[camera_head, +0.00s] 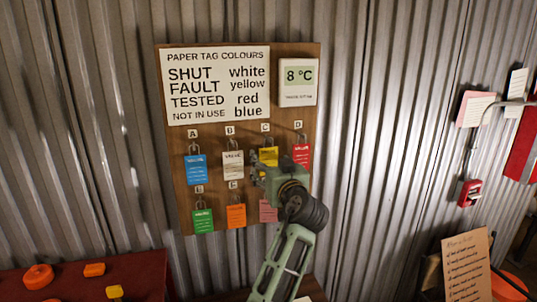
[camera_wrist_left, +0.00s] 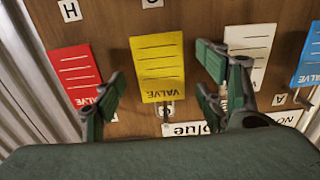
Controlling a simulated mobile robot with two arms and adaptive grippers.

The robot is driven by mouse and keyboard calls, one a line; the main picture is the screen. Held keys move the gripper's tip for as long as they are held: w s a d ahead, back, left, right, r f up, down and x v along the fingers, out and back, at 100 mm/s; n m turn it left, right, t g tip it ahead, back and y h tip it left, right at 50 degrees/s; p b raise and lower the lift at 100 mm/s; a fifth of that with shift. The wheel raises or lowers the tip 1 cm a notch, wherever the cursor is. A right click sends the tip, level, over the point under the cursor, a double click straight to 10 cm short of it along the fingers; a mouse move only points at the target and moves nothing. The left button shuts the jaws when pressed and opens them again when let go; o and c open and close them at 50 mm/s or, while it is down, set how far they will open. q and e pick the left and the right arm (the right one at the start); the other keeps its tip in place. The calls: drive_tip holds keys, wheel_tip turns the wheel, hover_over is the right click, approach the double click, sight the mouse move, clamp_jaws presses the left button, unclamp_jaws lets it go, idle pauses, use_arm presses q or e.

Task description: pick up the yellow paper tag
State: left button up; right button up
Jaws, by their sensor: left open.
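The yellow paper tag (camera_head: 268,154) hangs under label C in the upper row of the wooden board, its lower part hidden by my left gripper (camera_head: 262,174) in the head view. In the left wrist view the yellow tag (camera_wrist_left: 158,65) shows whole and inverted, with lines and the word VALVE, hanging by a small padlock. My left gripper (camera_wrist_left: 160,85) is open, with its fingers to either side of the tag in that view. I cannot tell whether they touch it. My right gripper is not in view.
The red tag (camera_head: 301,155) and white tag (camera_head: 232,164) hang close on either side. A blue tag (camera_head: 196,169) is further left; green (camera_head: 203,221), orange (camera_head: 236,216) and pink (camera_head: 268,211) tags hang below. A red surface (camera_head: 140,270) holds orange pieces at lower left.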

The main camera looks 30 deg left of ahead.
use_arm(q)
drive_tip(key=shift+x, duration=1.05)
drive_tip(key=shift+a, duration=0.2)
drive_tip(key=shift+w, duration=0.1)
drive_tip(key=c, duration=0.9)
drive_tip(key=shift+o, duration=0.2)
drive_tip(key=shift+d, duration=0.1)
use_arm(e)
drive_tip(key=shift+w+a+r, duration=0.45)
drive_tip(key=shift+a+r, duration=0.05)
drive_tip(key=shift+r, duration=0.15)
use_arm(q)
drive_tip(key=shift+r+p, duration=0.1)
drive_tip(key=shift+p, duration=0.2)
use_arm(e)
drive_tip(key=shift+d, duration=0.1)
